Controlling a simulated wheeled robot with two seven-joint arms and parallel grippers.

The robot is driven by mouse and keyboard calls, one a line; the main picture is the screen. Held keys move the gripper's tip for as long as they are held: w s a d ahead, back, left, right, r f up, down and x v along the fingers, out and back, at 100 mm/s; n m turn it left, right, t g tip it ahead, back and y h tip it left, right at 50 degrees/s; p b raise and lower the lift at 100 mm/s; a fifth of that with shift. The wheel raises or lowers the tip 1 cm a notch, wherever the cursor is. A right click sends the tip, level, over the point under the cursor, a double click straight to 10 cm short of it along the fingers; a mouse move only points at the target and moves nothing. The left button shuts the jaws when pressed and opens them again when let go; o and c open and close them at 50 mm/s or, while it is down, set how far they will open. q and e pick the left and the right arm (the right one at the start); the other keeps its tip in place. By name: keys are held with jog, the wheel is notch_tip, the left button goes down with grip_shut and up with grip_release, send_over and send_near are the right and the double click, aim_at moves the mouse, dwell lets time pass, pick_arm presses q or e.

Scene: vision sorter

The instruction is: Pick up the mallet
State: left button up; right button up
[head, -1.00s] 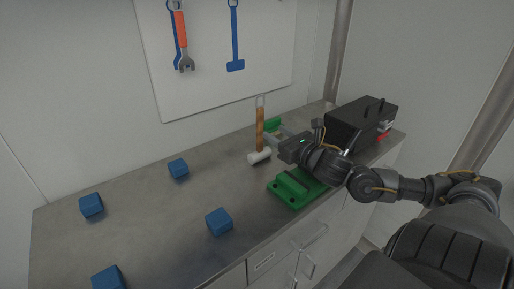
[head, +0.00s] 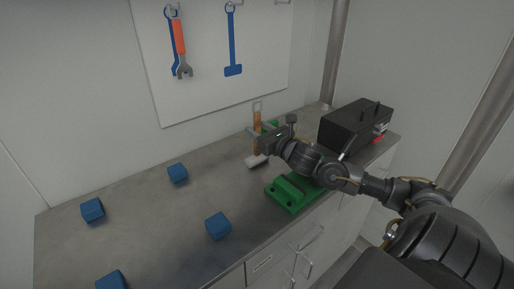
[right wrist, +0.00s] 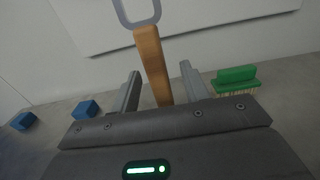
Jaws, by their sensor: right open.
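The mallet (head: 257,117) stands upright on the counter, white head down, with its wooden handle and a metal loop pointing up. In the right wrist view the wooden handle (right wrist: 151,62) rises between the two spread fingers (right wrist: 160,78), with visible gaps on both sides. My left gripper is not in view.
A green vise-like block (head: 290,192) sits at the front edge, below my right arm. A black toolbox (head: 352,125) stands to the right. A green brush (right wrist: 237,78) is behind the mallet. Several blue cubes (head: 218,226) lie left. A wrench (head: 180,45) hangs on the wall board.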

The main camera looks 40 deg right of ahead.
jog(key=shift+w, duration=1.45)
jog(key=shift+s, duration=0.1)
jog(key=shift+c, duration=0.4)
grip_shut()
